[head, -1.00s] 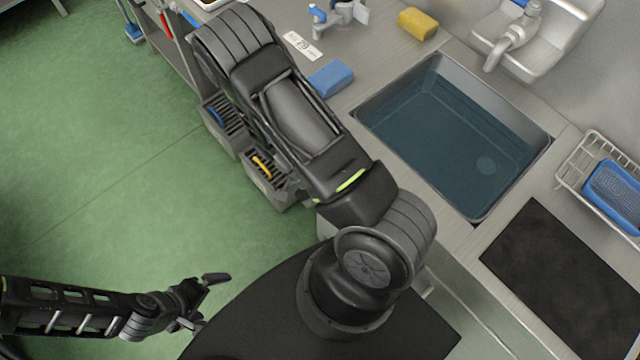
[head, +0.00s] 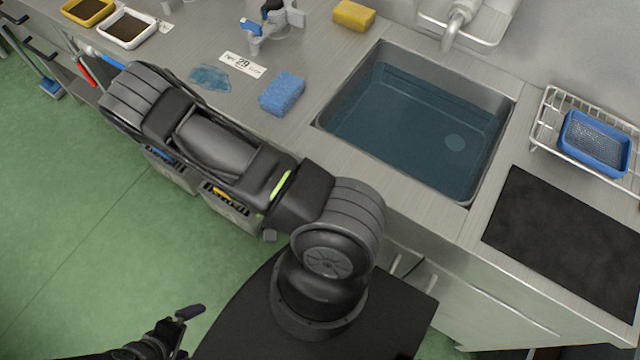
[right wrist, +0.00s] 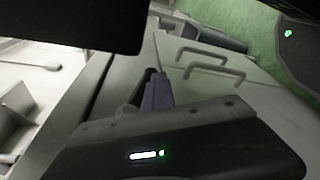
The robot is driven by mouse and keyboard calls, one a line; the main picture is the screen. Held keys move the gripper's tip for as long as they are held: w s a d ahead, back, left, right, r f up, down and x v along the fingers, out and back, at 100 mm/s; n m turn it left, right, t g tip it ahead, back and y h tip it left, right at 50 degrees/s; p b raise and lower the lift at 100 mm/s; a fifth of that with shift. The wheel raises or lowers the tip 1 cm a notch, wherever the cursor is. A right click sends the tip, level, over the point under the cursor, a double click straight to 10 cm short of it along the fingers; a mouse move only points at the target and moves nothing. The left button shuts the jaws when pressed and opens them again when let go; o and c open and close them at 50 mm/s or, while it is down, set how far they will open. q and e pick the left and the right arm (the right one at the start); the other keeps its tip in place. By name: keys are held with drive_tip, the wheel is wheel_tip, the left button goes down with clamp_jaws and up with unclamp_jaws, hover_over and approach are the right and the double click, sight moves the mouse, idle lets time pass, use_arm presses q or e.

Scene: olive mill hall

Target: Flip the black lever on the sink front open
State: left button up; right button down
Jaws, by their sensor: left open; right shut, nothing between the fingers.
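The sink (head: 420,130) holds blue-tinted water and is set in the steel counter. I cannot make out the black lever in the head view, where my right arm covers part of the sink front. In the right wrist view my right gripper (right wrist: 157,92) is shut, its purple-grey fingertips near the pale cabinet front (right wrist: 225,90). A short dark piece shows right beside the fingertips; I cannot tell whether it is the lever or part of the gripper. My left gripper (head: 186,326) is open and empty at the bottom of the head view, over the green floor, far from the sink.
A blue sponge (head: 282,93), yellow sponge (head: 354,16), number card (head: 243,64) and tap (head: 458,22) are around the sink. A black mat (head: 565,240) and wire rack (head: 548,125) are at right. Two bar handles (right wrist: 205,52) project from the cabinet front.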

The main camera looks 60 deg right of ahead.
use_arm(q)
drive_tip(key=shift+s+r, duration=0.2)
use_arm(e)
drive_tip(key=shift+s+r, duration=0.3)
drive_tip(key=shift+r, duration=0.05)
drive_tip(key=shift+s+r, duration=0.1)
drive_tip(key=shift+r, duration=0.1)
idle(1.2)
use_arm(q)
drive_tip(key=shift+w+a+f+b, duration=0.1)
drive_tip(key=shift+a+f+b, duration=0.8)
drive_tip(key=shift+f, duration=0.15)
use_arm(e)
drive_tip(key=w+a+f, duration=0.1)
drive_tip(key=w+f, duration=0.1)
drive_tip(key=w, duration=0.3)
drive_tip(key=w+a+f, duration=0.2)
drive_tip(key=w+f, duration=0.1)
drive_tip(key=w, duration=0.2)
drive_tip(key=shift+w+a, duration=0.25)
drive_tip(key=shift+w, duration=0.1)
drive_tip(key=shift+f, duration=0.1)
